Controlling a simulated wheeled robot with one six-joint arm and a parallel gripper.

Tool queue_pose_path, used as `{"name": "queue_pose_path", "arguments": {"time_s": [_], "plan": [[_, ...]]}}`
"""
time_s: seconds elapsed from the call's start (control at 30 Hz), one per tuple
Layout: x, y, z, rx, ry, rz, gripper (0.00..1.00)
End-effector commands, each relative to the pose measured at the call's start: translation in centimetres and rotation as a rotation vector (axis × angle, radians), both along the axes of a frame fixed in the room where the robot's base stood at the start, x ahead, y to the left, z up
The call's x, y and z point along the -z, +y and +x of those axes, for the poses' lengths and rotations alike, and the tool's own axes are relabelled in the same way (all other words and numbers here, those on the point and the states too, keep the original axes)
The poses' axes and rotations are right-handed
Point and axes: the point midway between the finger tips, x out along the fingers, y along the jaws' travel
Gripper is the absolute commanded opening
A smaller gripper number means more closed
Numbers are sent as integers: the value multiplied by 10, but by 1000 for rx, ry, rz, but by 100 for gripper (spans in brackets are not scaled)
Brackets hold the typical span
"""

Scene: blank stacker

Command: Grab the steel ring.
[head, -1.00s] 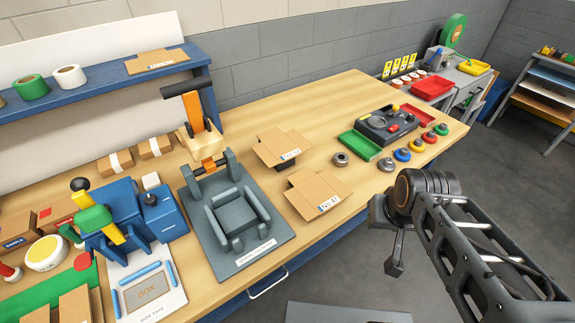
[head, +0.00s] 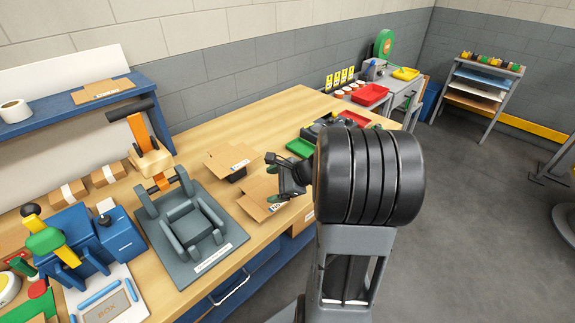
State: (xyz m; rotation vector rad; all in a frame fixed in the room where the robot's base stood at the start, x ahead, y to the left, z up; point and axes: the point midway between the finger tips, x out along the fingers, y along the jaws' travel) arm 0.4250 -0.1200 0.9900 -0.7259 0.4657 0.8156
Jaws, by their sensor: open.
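Nothing shows between the fingers. I cannot make out the steel ring now; the part of the bench where a small grey ring lay in the earlier view is covered by my gripper and arm. My thick black arm joint also hides the coloured round pieces on the right of the bench.
Open cardboard boxes (head: 230,158) and (head: 262,192) stand close to my gripper. A green tray (head: 300,147) lies behind it. A grey fixture (head: 188,228) and a blue press (head: 75,238) are at left. Floor (head: 480,220) at right is clear.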

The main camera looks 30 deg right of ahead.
Motion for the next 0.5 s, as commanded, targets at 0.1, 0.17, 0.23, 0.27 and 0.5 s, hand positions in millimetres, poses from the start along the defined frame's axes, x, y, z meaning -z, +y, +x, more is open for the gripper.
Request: {"name": "queue_pose_path", "arguments": {"time_s": [0.1, 0.17, 0.23, 0.27, 0.5], "plan": [[12, -65, 10, 334, -3, 236, 85], [17, -93, 12, 464, -14, 328, 85], [23, -119, 10, 584, -30, 414, 85], [24, -128, 9, 626, -36, 443, 85], [40, -158, 24, 769, -62, 552, 85]]}}
